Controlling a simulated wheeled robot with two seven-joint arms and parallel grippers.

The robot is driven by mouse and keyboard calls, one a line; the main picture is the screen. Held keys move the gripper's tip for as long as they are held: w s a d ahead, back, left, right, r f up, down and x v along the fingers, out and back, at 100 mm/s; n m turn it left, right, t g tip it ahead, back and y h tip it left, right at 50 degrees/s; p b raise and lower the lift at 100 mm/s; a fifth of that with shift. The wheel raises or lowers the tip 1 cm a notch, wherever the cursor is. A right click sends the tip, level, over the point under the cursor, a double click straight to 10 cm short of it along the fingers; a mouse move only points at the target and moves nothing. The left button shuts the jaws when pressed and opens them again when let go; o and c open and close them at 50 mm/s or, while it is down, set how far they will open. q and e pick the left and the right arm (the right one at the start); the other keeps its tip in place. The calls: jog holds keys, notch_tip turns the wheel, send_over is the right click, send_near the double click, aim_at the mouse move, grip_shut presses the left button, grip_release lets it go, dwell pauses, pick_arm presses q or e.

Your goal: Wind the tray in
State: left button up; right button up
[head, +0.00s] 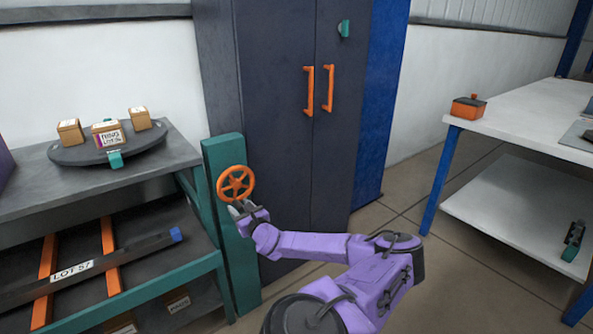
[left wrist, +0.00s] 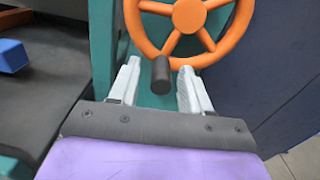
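An orange handwheel (head: 235,183) is mounted on a teal post (head: 230,230) at the right end of the shelf unit. In the left wrist view the wheel (left wrist: 188,14) has a dark crank knob (left wrist: 162,75) at its lower rim. My left gripper (head: 238,209) is at the wheel's lower edge. In the left wrist view its fingers (left wrist: 160,88) are spread, one on each side of the knob, with gaps visible. A long dark bar labelled LOT 57 (head: 130,258), apparently the tray's front, lies across two orange rails (head: 110,256) on the lower shelf. My right gripper is not in view.
A dark round plate (head: 70,154) with several small boxes stands on the upper shelf. A dark cabinet (head: 285,130) with orange handles stands close behind the wheel. A white table (head: 530,125) is at the right, with open floor between.

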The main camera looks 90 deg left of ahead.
pick_arm(q)
jog(key=b+v, duration=0.1)
jog(key=v, duration=0.9)
jog(key=shift+d, duration=0.25)
jog(key=shift+f, duration=0.1)
